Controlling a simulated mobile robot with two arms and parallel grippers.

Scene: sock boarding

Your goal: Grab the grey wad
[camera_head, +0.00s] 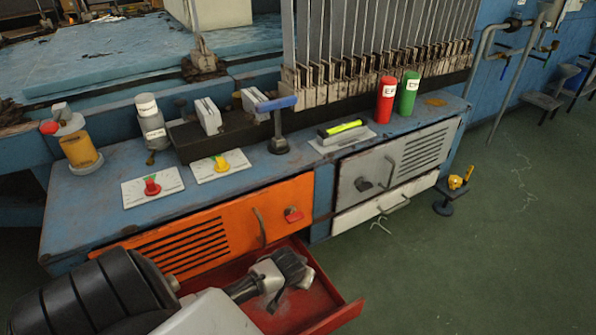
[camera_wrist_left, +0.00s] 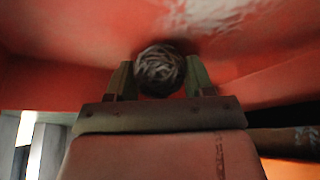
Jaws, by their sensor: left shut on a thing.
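The grey wad (camera_wrist_left: 160,66) is a round, dark grey crumpled ball in the left wrist view. It sits between the two fingers of my left gripper (camera_wrist_left: 159,82), which is shut on it. In the head view my left gripper (camera_head: 284,280) reaches down into an open red drawer (camera_head: 338,313). I cannot clearly tell the wad from the dark gripper parts there. The red drawer floor (camera_wrist_left: 70,30) surrounds the wad in the wrist view. My right gripper is in neither view.
The drawer stands open below an orange cabinet front (camera_head: 195,240) with a handle. Above is a blue bench (camera_head: 240,190) with bottles, white plates with red and yellow knobs, and red (camera_head: 386,102) and green (camera_head: 408,94) cylinders.

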